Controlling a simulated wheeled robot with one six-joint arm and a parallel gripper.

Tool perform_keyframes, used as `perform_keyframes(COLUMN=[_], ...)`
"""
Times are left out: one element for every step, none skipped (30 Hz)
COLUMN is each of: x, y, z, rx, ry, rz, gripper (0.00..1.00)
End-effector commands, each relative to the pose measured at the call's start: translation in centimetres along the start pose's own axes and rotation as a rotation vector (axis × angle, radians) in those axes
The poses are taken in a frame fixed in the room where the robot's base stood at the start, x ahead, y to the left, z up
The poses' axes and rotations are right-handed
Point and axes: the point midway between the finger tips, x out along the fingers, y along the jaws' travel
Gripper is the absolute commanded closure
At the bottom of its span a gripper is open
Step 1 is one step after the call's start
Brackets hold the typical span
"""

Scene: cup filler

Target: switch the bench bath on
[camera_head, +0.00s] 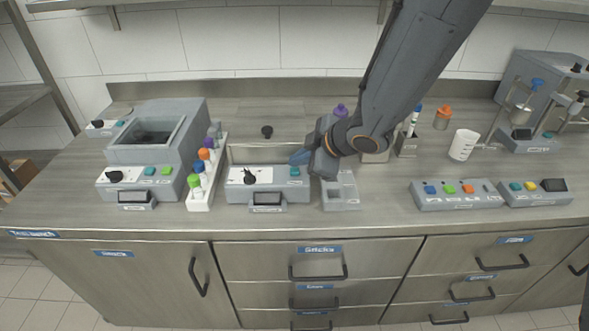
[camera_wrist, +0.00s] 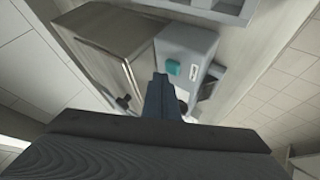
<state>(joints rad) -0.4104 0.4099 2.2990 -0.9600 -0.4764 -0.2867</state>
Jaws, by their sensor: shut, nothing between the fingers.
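The bench bath is most likely the low grey unit (camera_head: 270,196) at the middle of the bench, with a metal-lidded tank behind its front panel. A black knob (camera_head: 249,177) is on the left of its panel and a teal button (camera_head: 295,171) on the right. In the wrist view the teal button (camera_wrist: 173,67) shows on the grey housing (camera_wrist: 190,45), beside the metal lid (camera_wrist: 110,50). My gripper (camera_head: 298,158) is shut and empty, tips just above and behind the button. In the wrist view its tips (camera_wrist: 160,77) are close beside the button; contact cannot be told.
A rack of colour-capped tubes (camera_head: 201,190) stands left of the bath, beside a larger grey machine (camera_head: 160,140). A small grey block (camera_head: 341,192) is close on the right. A button box (camera_head: 457,196) and a white beaker (camera_head: 463,145) stand farther right.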

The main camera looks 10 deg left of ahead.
Motion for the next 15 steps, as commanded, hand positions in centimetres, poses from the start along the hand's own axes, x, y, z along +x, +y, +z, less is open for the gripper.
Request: perform_keyframes(x=[0.20,0.28,0.39,0.45,0.50,0.53,0.53,0.52,0.50,0.49,0.48,0.48,0.48,0.48,0.49], y=[-0.15,-0.21,-0.29,-0.35,-0.39,-0.42,-0.42,-0.42,-0.41,-0.40,-0.40,-0.39,-0.39,-0.39,-0.40], z=[0.15,0.20,0.28,0.33,0.36,0.38,0.38,0.37,0.36,0.35,0.35,0.35,0.35,0.35,0.36], rx=[0.000,0.000,0.000,0.000,0.000,0.000,0.000,0.000,0.000,0.000,0.000,0.000,0.000,0.000,0.000], ry=[0.000,0.000,0.000,0.000,0.000,0.000,0.000,0.000,0.000,0.000,0.000,0.000,0.000,0.000,0.000], rz=[-0.001,-0.001,-0.001,-0.001,-0.001,-0.001,-0.001,-0.001,-0.001,-0.001,-0.001,-0.001,-0.001,-0.001,-0.001], gripper=[1.00,1.00,1.00,1.00,1.00,1.00,1.00,1.00,1.00,1.00,1.00,1.00,1.00,1.00,1.00])
